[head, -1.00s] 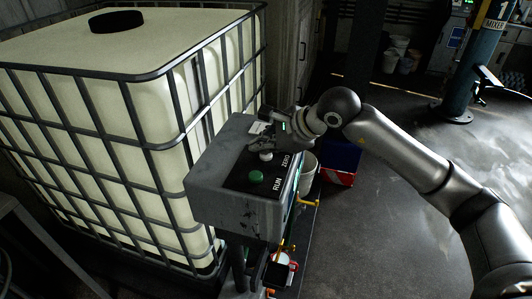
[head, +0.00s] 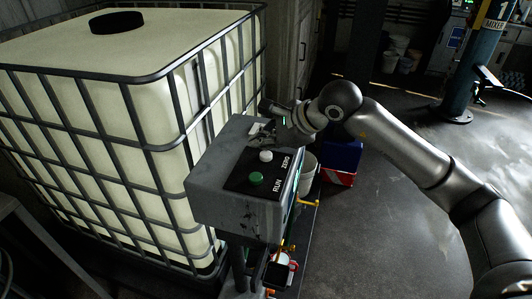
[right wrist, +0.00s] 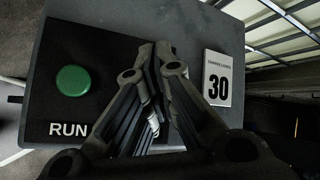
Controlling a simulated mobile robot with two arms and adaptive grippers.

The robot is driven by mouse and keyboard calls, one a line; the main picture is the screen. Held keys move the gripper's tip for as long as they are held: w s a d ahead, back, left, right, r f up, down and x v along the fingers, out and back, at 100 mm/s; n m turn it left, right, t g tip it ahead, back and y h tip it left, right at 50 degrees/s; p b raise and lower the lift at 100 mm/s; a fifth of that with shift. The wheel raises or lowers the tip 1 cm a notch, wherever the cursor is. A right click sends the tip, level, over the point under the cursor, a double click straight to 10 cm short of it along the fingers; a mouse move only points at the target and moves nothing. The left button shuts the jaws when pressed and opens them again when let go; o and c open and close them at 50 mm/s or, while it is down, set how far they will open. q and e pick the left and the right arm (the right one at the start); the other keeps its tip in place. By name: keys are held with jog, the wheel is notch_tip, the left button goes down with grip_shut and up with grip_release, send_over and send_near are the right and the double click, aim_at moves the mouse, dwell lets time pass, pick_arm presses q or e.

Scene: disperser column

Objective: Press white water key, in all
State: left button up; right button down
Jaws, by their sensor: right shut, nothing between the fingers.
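The white key (head: 265,156) sits on the dark panel of a grey control box, beside the ZERO label. A green key (head: 256,178) by the RUN label is nearer; it also shows in the right wrist view (right wrist: 73,81). My right gripper (head: 265,137) is shut and empty, just beyond the white key over the far part of the box top, apart from the key in the picture. In the right wrist view its fingers (right wrist: 155,52) hide the white key and the ZERO label. My left gripper is not in view.
The grey box (head: 220,180) stands on a post beside a large caged tank (head: 150,60). A card reading 30 (right wrist: 217,78) lies on the box top. A bucket (head: 307,175) and a blue and red container (head: 341,160) stand behind. Floor at right is open.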

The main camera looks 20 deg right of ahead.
aim_at(264, 156)
jog(key=shift+r, duration=0.1)
jog(key=shift+r+p, duration=1.25)
jog(key=shift+r, duration=1.2)
jog(key=shift+f, duration=0.1)
